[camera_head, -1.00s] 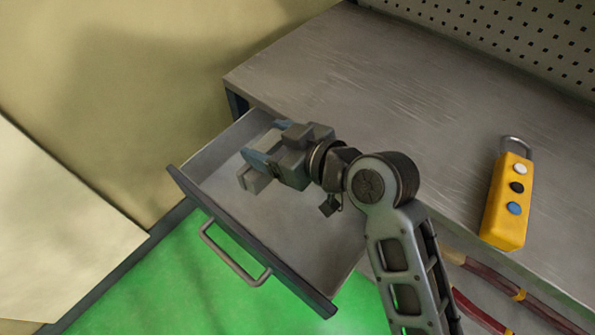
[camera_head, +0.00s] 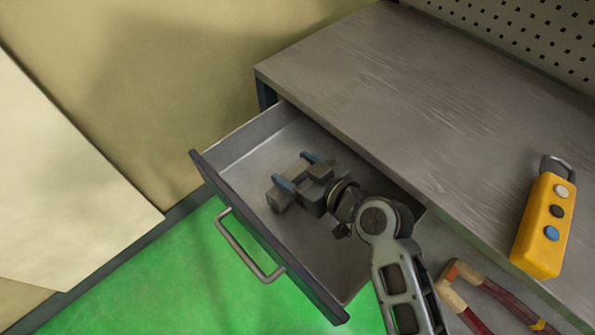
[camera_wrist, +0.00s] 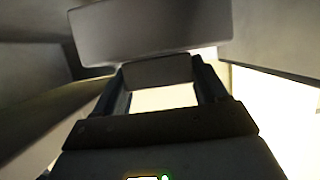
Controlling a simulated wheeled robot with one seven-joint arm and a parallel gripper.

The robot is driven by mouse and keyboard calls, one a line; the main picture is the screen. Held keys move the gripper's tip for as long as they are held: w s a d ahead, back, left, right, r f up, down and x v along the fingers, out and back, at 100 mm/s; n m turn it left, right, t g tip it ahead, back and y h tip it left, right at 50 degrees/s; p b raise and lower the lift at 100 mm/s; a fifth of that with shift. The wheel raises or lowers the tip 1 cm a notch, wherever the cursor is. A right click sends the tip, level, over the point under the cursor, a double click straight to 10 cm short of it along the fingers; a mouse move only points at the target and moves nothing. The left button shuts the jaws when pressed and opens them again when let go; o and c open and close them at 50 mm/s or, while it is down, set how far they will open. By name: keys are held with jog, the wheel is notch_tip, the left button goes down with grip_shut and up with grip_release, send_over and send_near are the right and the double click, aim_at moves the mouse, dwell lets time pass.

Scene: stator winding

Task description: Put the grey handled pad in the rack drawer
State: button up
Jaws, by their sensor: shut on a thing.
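The grey handled pad (camera_wrist: 150,32) shows at the top of the wrist view as a smooth grey block. Its handle (camera_wrist: 158,71) is between my gripper's two fingers. In the head view the pad (camera_head: 278,200) shows only in part beside the fingers. My gripper (camera_head: 296,172) is shut on it, inside the outline of the open rack drawer (camera_head: 262,237). The drawer is pulled out, with a bar handle on its front. I cannot tell whether the pad touches the drawer floor.
The grey worktop (camera_head: 400,90) lies above the drawer on the right. A yellow control box (camera_head: 543,225) with buttons lies on it. Bare drawer floor shows around my gripper.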

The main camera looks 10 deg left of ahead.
jog(key=shift+f, duration=0.45)
jog(key=shift+f+b, duration=0.25)
jog(key=shift+b, duration=0.05)
jog(key=o, duration=1.4)
jog(key=shift+r, duration=0.2)
jog(key=shift+s+d+p, duration=0.1)
jog(key=shift+d+p, duration=0.1)
jog(key=shift+p, duration=0.1)
jog(key=shift+b+v, duration=0.4)
jog(key=shift+v, duration=3.2)
jog(key=shift+a+r, duration=0.1)
jog(key=shift+r, duration=0.05)
